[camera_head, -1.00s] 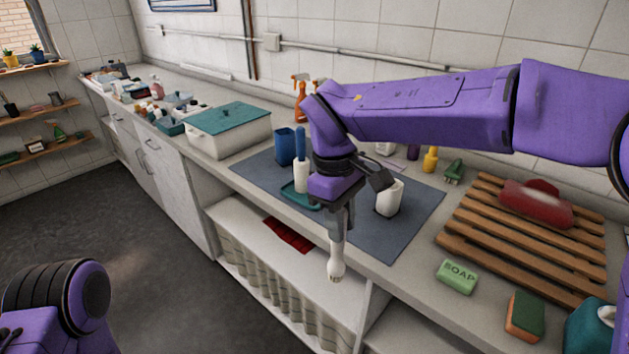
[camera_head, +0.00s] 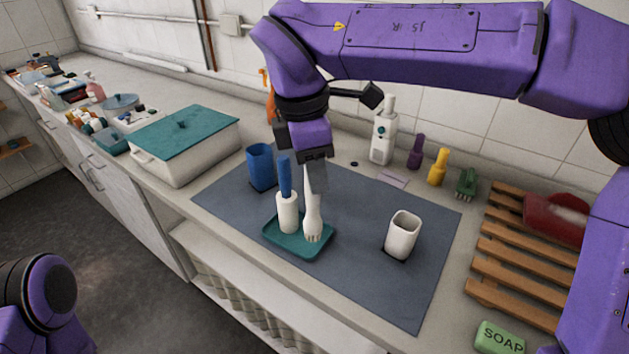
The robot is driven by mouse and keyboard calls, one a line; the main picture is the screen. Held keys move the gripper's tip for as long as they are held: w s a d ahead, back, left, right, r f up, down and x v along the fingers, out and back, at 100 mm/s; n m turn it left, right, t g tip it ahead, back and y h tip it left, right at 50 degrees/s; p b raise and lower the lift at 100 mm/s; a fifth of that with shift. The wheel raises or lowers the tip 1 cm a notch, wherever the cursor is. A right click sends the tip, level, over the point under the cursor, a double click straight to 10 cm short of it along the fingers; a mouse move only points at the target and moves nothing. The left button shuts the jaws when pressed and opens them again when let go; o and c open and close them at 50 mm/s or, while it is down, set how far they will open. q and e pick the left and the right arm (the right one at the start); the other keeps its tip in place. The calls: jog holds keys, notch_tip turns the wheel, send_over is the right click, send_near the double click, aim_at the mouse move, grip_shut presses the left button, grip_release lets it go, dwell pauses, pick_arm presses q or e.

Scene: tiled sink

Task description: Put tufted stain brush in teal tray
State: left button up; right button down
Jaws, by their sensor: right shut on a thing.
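The tufted stain brush (camera_head: 312,222) is white with a pale bristled end pointing down. My right gripper (camera_head: 314,178) is shut on its upper part and holds it upright over the right part of the teal tray (camera_head: 303,252). Its bristle end appears at the tray, but I cannot tell whether it touches the tray floor. A white brush with a blue handle (camera_head: 288,205) stands upright in the tray, just left of the stain brush. My left gripper is not in view; only part of my left arm shows at the lower left.
The tray lies on a grey mat (camera_head: 350,262). A blue cup (camera_head: 261,167) and a white cup (camera_head: 402,235) stand on the mat either side of it. A lidded white box (camera_head: 190,155) is to the left, a wooden rack (camera_head: 495,255) to the right.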

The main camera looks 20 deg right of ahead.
jog(key=w+d+f+p, duration=0.1)
jog(key=w+d+f, duration=0.1)
jog(key=w+f, duration=0.4)
notch_tip(320, 180, down, 4)
jog(key=shift+w+r, duration=0.15)
jog(key=shift+w, duration=0.05)
jog(key=c, duration=0.9)
grip_release()
jog(key=shift+w, duration=0.25)
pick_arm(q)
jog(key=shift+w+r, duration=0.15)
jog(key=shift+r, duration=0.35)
pick_arm(e)
jog(key=r, duration=0.4)
jog(key=a+r, duration=0.1)
jog(key=r, duration=0.3)
jog(key=a+r, duration=0.1)
jog(key=r, duration=0.3)
jog(key=shift+r, duration=0.15)
jog(key=shift+s, duration=0.1)
